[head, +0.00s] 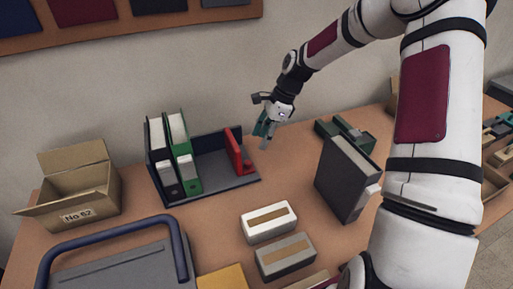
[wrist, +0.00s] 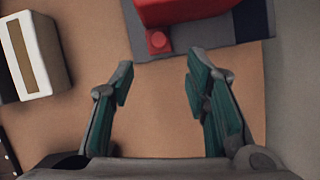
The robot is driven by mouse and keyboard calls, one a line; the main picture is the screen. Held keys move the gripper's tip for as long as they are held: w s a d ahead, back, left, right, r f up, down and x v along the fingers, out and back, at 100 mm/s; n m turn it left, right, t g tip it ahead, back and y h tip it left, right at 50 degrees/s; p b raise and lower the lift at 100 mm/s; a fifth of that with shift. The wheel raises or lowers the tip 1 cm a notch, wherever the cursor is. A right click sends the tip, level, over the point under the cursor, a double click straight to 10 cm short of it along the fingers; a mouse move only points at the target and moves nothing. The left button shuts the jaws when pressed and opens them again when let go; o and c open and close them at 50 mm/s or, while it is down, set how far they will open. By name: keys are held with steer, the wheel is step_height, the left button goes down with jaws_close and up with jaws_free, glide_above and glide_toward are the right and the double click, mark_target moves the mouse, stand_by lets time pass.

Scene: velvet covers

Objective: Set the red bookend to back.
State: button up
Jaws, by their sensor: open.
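The red bookend (head: 236,151) stands upright near the right end of a dark grey tray (head: 222,186) that has a raised back. Black and green binders (head: 180,150) stand in the tray's left part, with a gap between them and the bookend. My gripper (head: 265,134) is just right of the tray, above the table. In the wrist view my gripper (wrist: 158,82) is open and empty, its teal fingers apart.
A dark grey binder (head: 346,178) stands to the right and green parts (head: 346,133) lie behind it. Two labelled boxes (head: 269,222) sit in front of the tray. An open carton (head: 75,188) is at the left, near a blue-handled grey case (head: 120,262).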

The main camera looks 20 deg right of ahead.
steer(key=shift+v, duration=1.2)
steer(key=s+a+r+n+t+h, duration=0.1)
steer(key=s+a+r+n+h, duration=0.2)
steer(key=s+r+n, duration=0.4)
steer(key=s+a+r+n+h, duration=0.2)
steer(key=s+r+n, duration=0.3)
steer(key=s+r, duration=0.45)
steer(key=s+a+r+n+t, duration=0.1)
steer(key=s+r+n, duration=0.1)
steer(key=s+n, duration=0.2)
steer(key=s+a+r+n+t, duration=0.1)
steer(key=s+n, duration=0.3)
steer(key=s, duration=0.7)
steer(key=shift+a+r+t+y, duration=0.3)
steer(key=shift+r+t, duration=0.1)
steer(key=shift+r, duration=0.1)
